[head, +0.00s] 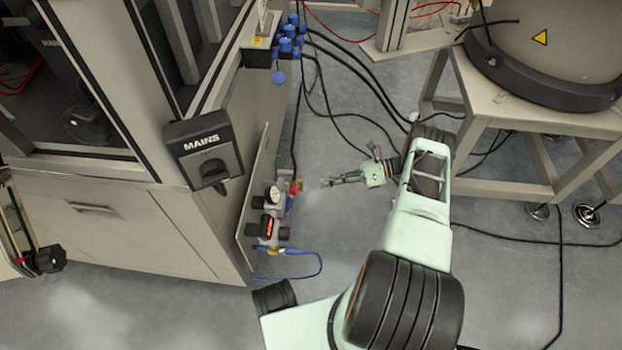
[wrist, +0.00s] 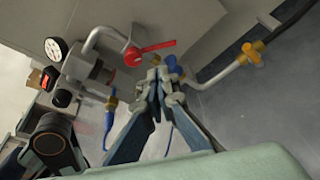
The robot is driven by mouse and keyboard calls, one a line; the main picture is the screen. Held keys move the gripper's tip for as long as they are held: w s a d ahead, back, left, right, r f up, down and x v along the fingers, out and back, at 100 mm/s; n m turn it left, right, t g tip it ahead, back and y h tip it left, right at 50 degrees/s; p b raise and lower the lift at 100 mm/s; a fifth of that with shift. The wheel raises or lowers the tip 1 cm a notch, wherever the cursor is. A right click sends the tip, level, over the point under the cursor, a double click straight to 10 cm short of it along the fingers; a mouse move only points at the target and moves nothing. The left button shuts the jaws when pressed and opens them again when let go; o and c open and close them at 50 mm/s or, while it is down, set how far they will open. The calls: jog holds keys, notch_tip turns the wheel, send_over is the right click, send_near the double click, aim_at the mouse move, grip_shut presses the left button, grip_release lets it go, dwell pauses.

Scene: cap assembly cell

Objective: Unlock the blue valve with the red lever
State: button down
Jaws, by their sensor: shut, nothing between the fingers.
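The red lever (wrist: 152,48) sits on a grey pipe fitting at the side panel, its round red hub at the left end. In the head view the lever (head: 295,187) shows small at the panel. A blue part, seemingly the blue valve (wrist: 172,63), shows just right of and below the lever, partly hidden behind my fingertips. My gripper (wrist: 158,76) is shut and empty. Its tips appear just below the lever in the wrist view; contact cannot be told. In the head view my gripper (head: 326,182) is right of the lever with a gap between.
A pressure gauge (wrist: 55,49) and a black regulator stand left of the lever. A brass-ended pipe (wrist: 247,56) juts out at the right. A blue hose (head: 318,268) hangs below the panel. The MAINS switch (head: 205,148) is on the cabinet. Black cables cross the floor.

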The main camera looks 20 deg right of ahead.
aim_at(295, 187)
jog(key=x, duration=1)
dwell(0.4)
